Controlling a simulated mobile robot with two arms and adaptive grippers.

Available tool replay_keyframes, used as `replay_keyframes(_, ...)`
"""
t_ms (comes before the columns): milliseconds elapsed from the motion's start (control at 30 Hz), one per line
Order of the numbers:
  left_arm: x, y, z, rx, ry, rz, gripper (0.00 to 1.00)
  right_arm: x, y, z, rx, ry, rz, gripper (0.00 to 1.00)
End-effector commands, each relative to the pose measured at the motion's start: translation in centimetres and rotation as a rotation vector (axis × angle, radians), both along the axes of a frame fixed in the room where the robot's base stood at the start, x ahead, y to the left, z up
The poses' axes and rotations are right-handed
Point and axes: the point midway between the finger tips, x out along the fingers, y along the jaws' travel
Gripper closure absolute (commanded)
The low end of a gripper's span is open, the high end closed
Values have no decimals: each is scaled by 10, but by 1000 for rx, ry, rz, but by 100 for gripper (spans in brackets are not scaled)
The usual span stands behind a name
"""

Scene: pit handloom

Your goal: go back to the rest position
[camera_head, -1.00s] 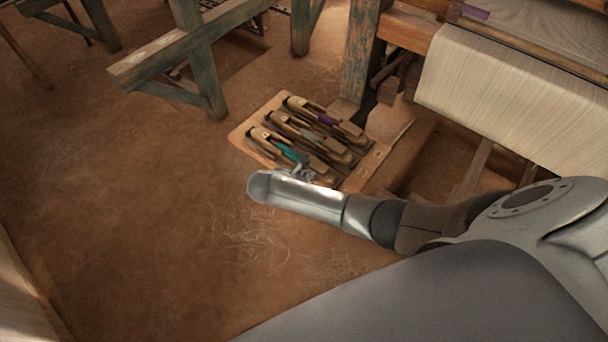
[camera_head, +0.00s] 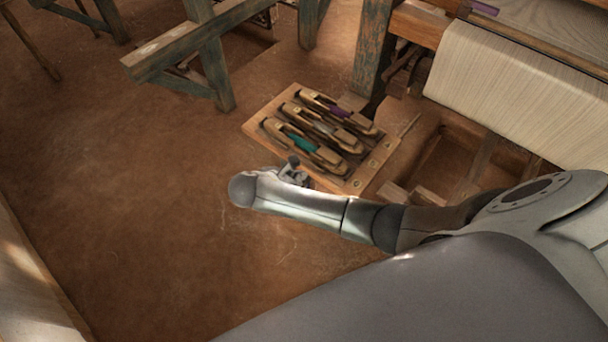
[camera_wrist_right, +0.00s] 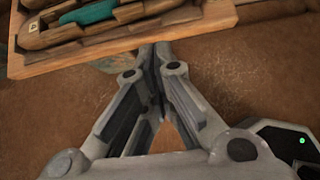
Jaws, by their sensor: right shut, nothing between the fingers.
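My right gripper (camera_head: 292,168) is near the front edge of a wooden tray (camera_head: 262,112) in the head view, mostly hidden behind my own forearm. In the right wrist view the right gripper (camera_wrist_right: 153,52) is shut, its fingertips together and empty. They appear just off the tray's near edge (camera_wrist_right: 120,58). The tray holds three wooden shuttles, one with teal thread (camera_head: 303,143), one with grey thread (camera_head: 325,127) and one with purple thread (camera_head: 339,110). The teal one also shows in the right wrist view (camera_wrist_right: 90,13). My left gripper is out of view.
The loom with pale cloth (camera_head: 500,90) stands at the right, above a pit (camera_head: 455,160). A worn wooden frame (camera_head: 190,50) stands at the upper left. The earthen floor (camera_head: 130,170) is clear at left and centre.

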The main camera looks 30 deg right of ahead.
Motion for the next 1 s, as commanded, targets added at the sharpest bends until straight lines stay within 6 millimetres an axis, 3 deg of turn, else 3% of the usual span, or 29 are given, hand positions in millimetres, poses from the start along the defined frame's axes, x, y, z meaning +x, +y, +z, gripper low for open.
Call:
replay_keyframes(333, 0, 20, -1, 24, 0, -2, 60, -4, 9, 9, 0, 2, 0, 100)
replay_keyframes(467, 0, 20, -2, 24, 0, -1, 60, -9, 8, -9, 35, -4, -21, 100)
replay_keyframes(567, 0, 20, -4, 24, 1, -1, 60, -22, 7, -50, 121, -23, -80, 100)
replay_keyframes(667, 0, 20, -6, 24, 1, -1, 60, -46, 5, -109, 250, -55, -190, 100)
replay_keyframes(800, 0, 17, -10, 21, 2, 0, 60, -100, 5, -193, 442, -109, -405, 100)
replay_keyframes(867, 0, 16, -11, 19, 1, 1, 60, -127, 4, -224, 517, -136, -513, 100)
replay_keyframes(1000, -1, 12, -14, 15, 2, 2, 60, -202, 4, -289, 666, -204, -799, 100)
